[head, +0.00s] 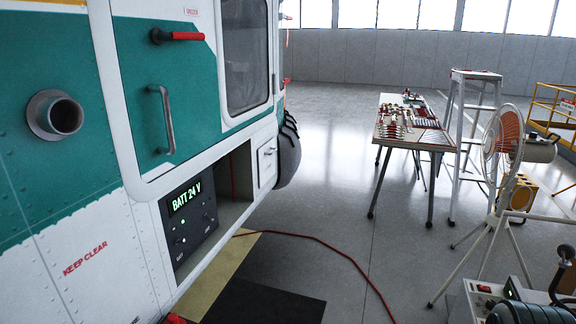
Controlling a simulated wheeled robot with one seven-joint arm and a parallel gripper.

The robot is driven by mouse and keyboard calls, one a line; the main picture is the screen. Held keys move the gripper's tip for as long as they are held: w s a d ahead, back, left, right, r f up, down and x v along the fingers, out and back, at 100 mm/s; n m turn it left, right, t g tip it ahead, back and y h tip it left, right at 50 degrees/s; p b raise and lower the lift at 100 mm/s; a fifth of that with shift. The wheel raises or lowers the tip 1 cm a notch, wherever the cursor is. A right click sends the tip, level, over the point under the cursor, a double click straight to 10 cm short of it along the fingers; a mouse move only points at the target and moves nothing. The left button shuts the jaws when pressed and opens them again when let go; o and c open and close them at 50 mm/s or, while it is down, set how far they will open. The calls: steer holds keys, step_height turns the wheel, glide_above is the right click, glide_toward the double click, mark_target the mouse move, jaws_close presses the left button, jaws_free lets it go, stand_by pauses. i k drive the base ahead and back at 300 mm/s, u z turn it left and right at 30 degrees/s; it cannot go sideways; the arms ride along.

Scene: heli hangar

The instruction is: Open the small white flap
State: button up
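The small white flap (267,163) is on the lower side of the helicopter, right of an open dark recess and just left of the dark rounded part at the hull's end. It has a small dark latch or handle near its upper middle. It looks shut, lying in line with the hull side. My gripper is not in view.
The teal and white door (170,85) has a grey bar handle (166,120) and a red lever (181,36). A battery panel (189,220) sits below. A red cable (330,248) crosses the floor. A tool table (413,124), stepladder and fan (503,140) stand right.

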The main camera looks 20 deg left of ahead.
mark_target(265, 154)
steer(key=u, duration=0.35)
steer(key=i, duration=0.65)
steer(key=u, duration=0.75)
steer(key=i, duration=1.7)
steer(key=z, duration=0.6)
steer(key=i, duration=0.8)
steer(key=z, duration=0.35)
